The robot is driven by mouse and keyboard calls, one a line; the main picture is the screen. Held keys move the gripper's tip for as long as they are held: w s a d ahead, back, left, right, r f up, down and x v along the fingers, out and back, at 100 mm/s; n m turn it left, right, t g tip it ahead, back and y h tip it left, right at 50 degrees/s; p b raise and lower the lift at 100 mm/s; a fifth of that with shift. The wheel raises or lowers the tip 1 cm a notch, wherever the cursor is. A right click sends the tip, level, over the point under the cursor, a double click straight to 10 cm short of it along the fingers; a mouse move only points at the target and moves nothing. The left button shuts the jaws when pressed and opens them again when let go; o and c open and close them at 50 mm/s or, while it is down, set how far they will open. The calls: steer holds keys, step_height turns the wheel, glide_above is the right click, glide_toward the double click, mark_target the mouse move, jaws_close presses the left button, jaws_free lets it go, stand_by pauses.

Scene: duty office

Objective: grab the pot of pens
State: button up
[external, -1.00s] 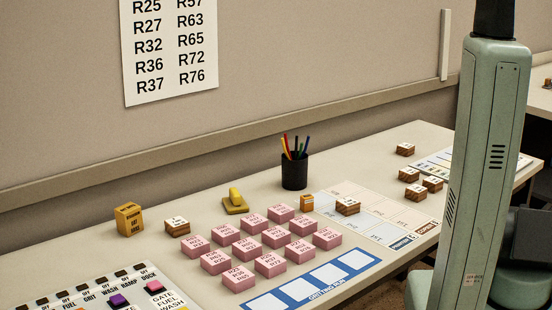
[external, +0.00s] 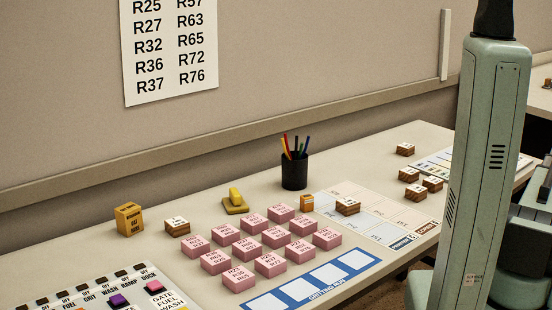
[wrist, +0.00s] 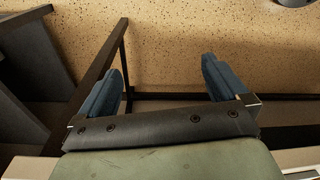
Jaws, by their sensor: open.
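The pot of pens (external: 295,171) is a black cylinder holding several coloured pens. It stands upright on the desk near its back edge, in the external view. My gripper (wrist: 160,80) shows only in the wrist view, with its two blue fingers wide apart and nothing between them. It is over a speckled tan floor beside dark metal bars. The pot is not in the wrist view, and my gripper is well away from it. In the external view my green arm column stands at the right.
Several pink blocks (external: 275,237) stand in rows in front of the pot. A yellow object (external: 235,202), a small orange block (external: 307,202) and a wooden block (external: 347,206) are near it. A button panel (external: 110,292) is at the front left. The desk behind the pot is clear up to the wall.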

steer(key=w+d+r+n+t, duration=0.1)
steer(key=w+d+r+n, duration=0.15)
steer(key=r, duration=0.55)
steer(key=w+d+r+n, duration=0.1)
steer(key=w+d+r, duration=0.25)
steer(key=r, duration=0.45)
steer(key=w+a+r, duration=0.2)
steer(key=w+a, duration=0.1)
steer(key=a, duration=0.8)
steer(key=w+a+r+n, duration=0.1)
steer(key=w+a+r, duration=0.15)
steer(key=a, duration=0.85)
steer(key=w+a+r, duration=0.2)
steer(key=w+a, duration=0.2)
steer(key=a, duration=0.7)
steer(key=a+r, duration=0.2)
steer(key=a, duration=1.4)
steer(key=n+g+h, duration=0.1)
steer(key=n, duration=0.2)
glide_toward(294, 139)
steer(key=shift+w+a+f+m, duration=0.1)
steer(key=shift+m, duration=0.15)
step_height(294, 139, down, 8)
steer(key=shift+f, duration=0.15)
steer(key=shift+d+f, duration=0.15)
steer(key=shift+f, duration=1.15)
steer(key=shift+d+f, duration=0.1)
steer(key=shift+f, duration=1.2)
steer(key=c, duration=0.9)
